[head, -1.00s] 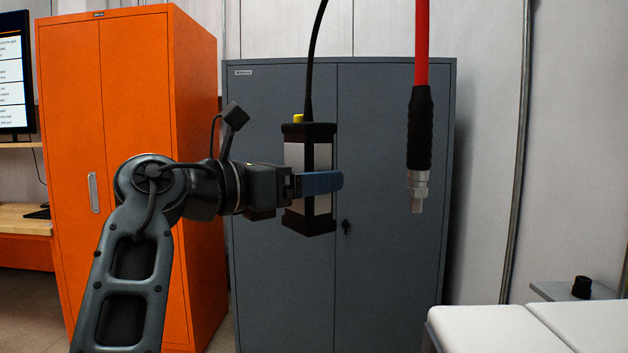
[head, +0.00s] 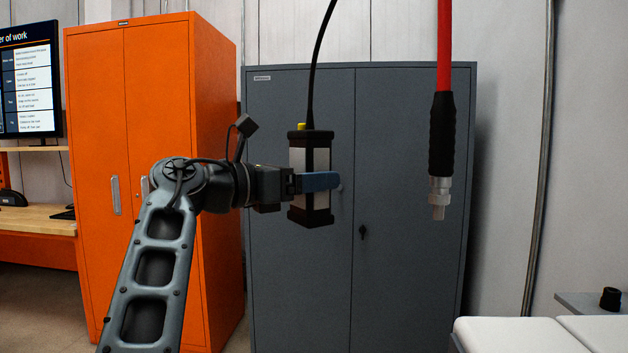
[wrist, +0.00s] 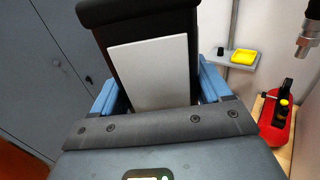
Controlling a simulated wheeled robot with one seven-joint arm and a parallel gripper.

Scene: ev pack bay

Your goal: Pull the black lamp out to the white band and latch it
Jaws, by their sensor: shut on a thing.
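The black lamp (head: 310,215) hangs upright on a black cable in the head view, with pale panels on its sides and a yellow piece (head: 301,127) on top. My gripper (head: 318,182) is shut on the lamp around its middle, its blue fingers on either side. In the wrist view the lamp (wrist: 182,60) fills the space between the blue fingers, its pale panel facing the camera. The white band is not clearly visible on the cable, whose upper end runs out of the picture.
A red hose (head: 444,45) with a black grip and metal end hangs right of the lamp. A grey cabinet (head: 415,240) and an orange cabinet (head: 90,200) stand behind. White-topped surfaces (head: 505,335) are at lower right. A red tool (wrist: 276,120) lies right in the wrist view.

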